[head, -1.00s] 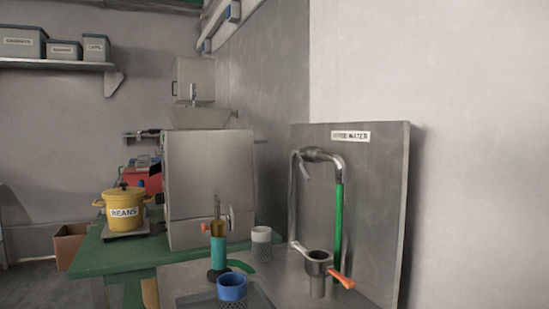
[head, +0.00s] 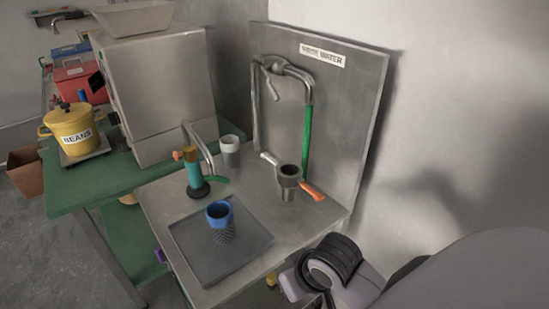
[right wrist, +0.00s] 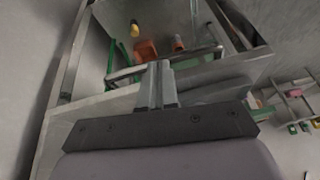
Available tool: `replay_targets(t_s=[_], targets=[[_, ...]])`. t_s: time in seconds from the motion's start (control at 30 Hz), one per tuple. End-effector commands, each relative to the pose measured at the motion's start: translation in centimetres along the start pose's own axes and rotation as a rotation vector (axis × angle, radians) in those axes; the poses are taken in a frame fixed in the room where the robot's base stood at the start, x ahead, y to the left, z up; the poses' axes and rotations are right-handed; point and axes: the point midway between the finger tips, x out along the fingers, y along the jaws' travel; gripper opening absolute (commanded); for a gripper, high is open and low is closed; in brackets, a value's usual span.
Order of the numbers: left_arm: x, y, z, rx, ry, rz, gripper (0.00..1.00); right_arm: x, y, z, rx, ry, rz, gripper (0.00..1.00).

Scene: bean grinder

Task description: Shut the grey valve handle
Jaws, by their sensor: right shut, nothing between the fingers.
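The grey valve handle (head: 270,88) is a thin lever hanging down at a slant from the valve body on the grey pipe (head: 292,68). The pipe runs over the metal back panel, under a label that reads "WATER". A green sleeve covers the pipe's right leg. In the right wrist view my right gripper (right wrist: 157,82) is shut and empty, with its two fingers together. In the head view my right arm is at the lower right, apart from the valve handle; its fingertips cannot be made out there. My left gripper is not in view.
A yellow beans pot (head: 73,128) is at far left. The panel's front is clear.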

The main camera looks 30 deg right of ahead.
Motion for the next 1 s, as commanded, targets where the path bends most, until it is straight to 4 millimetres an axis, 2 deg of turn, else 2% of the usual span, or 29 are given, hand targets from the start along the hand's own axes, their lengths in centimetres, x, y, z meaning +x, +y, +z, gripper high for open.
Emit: replay_targets(t_s=[0.03, 0.27, 0.47, 0.57, 0.77, 1.0], targets=[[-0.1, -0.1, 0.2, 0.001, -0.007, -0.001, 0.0, -0.3, 0.1, -2.1, 0.036, 0.013, 0.005, 0.0], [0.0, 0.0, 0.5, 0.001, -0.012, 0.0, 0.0, -1.2, 0.6, -9.9, 0.239, 0.058, 0.021, 0.0], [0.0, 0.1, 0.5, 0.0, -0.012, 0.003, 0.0, -3.8, 1.8, -16.9, 0.442, 0.111, 0.04, 0.0], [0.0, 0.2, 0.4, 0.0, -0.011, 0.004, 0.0, -5.8, 2.6, -20.4, 0.552, 0.14, 0.048, 0.0], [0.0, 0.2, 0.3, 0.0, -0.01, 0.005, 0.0, -11.1, 4.7, -26.7, 0.796, 0.207, 0.054, 0.0], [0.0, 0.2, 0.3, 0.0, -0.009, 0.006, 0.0, -19.4, 7.6, -32.7, 1.12, 0.287, 0.029, 0.0]])
